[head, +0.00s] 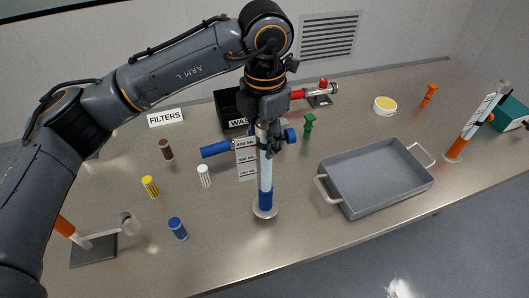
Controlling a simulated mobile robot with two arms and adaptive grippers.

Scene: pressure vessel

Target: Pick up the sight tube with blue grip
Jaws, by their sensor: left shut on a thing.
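The sight tube (265,172) is near the middle of the table, clear with a blue lower part and a pale round foot (265,209). It looks upright. I cannot tell whether the foot touches the table. My right gripper is not in view.
A grey tray (375,178) with handles stands close to the right. Small capped cylinders, white (204,176), blue (178,229) and yellow (150,187), stand left. A black bin (228,105) is behind. Another tube with orange (470,128) leans at the far right.

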